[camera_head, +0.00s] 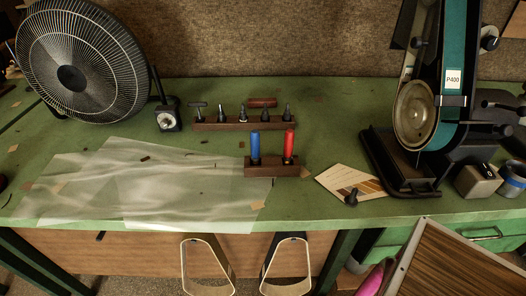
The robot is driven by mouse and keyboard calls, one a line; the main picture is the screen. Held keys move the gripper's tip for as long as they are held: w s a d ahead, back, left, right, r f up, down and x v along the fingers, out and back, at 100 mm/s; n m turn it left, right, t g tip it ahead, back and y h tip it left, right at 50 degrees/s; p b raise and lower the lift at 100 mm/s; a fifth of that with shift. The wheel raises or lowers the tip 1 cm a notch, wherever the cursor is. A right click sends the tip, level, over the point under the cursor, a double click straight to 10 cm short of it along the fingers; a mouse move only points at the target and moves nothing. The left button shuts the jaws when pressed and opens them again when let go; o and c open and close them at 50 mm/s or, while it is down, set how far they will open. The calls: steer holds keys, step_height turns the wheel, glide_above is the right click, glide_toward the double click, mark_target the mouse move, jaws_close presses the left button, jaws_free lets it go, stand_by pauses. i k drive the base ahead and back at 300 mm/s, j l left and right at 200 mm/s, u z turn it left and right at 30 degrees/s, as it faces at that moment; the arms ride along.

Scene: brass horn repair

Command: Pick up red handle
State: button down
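A red handle (289,143) stands upright at the right end of a small dark wooden block (272,170) on the green workbench. A blue handle (255,147) stands upright in the same block, to the left of it and a little apart. A dark shaft shows at the foot of the red handle, at the block. Another tool with a darker red crosswise handle (262,102) stands in the rack behind.
A rack (230,123) holds several dark tools behind the block. A fan (75,70) and plastic sheet (140,190) are left. A belt sander (435,110) and sample card (345,182) are right. Two pale-rimmed loops (183,262) show below the front edge.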

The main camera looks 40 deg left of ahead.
mark_target(289, 135)
steer(key=u, duration=1.85)
steer(key=j+z, duration=0.2)
steer(key=j, duration=0.2)
steer(key=k+j+z, duration=0.2)
steer(key=j, duration=0.15)
steer(key=j+z, duration=0.2)
steer(key=j, duration=0.2)
steer(key=k+j+z, duration=0.2)
steer(key=j, duration=0.15)
steer(key=j+z, duration=0.2)
steer(key=j, duration=0.15)
steer(key=k, duration=0.05)
